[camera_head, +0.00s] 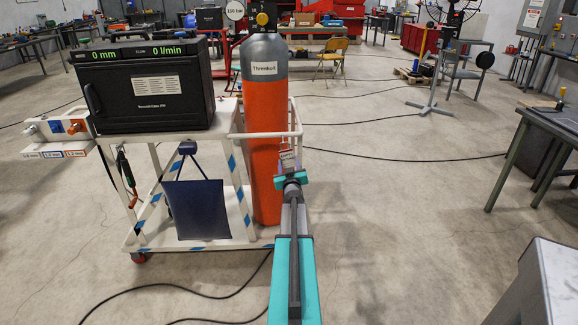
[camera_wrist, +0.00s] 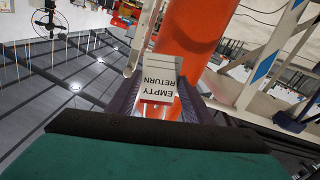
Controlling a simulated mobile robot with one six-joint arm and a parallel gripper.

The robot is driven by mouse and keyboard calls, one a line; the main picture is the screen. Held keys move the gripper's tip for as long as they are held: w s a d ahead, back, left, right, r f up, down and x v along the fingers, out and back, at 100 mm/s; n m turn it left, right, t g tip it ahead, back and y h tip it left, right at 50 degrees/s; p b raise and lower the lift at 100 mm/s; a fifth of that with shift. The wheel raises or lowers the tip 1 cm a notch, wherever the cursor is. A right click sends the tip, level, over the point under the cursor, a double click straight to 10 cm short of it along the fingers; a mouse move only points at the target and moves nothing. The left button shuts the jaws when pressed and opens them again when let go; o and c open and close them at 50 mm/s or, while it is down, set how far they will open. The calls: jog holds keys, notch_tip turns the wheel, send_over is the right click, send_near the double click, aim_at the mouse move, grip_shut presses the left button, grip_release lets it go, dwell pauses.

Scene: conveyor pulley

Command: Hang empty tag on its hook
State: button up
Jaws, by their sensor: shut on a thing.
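The empty tag (camera_wrist: 159,84) is a small white plate; its words "EMPTY RETURN" read upside down in the wrist view. My gripper (camera_wrist: 157,95) is shut on it, with one dark finger on each side. In the head view the tag (camera_head: 288,160) shows small above my gripper (camera_head: 291,177), in front of the right part of the cart. The orange gas cylinder (camera_head: 264,150) with a grey top stands just left of the tag. It also fills the upper middle of the wrist view (camera_wrist: 190,30). I cannot make out the hook in either view.
The white cart (camera_head: 180,140) carries a black welding machine (camera_head: 148,88). A white rail (camera_head: 297,115) runs beside the cylinder. A dark blue sheet (camera_head: 200,210) hangs on the cart's front. Black cables lie on the floor. Open floor (camera_head: 410,230) lies to the right.

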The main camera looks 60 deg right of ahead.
aim_at(288, 160)
jog(key=shift+p+x, duration=0.4)
jog(key=shift+x, duration=2.15)
jog(key=shift+w+d+f+b, duration=0.4)
jog(key=shift+d+f+b, duration=0.1)
jog(key=shift+f+b, duration=0.1)
jog(key=o, duration=1.1)
jog(key=shift+s+a, duration=0.1)
jog(key=shift+b+v, duration=1)
jog(key=shift+v, duration=5.8)
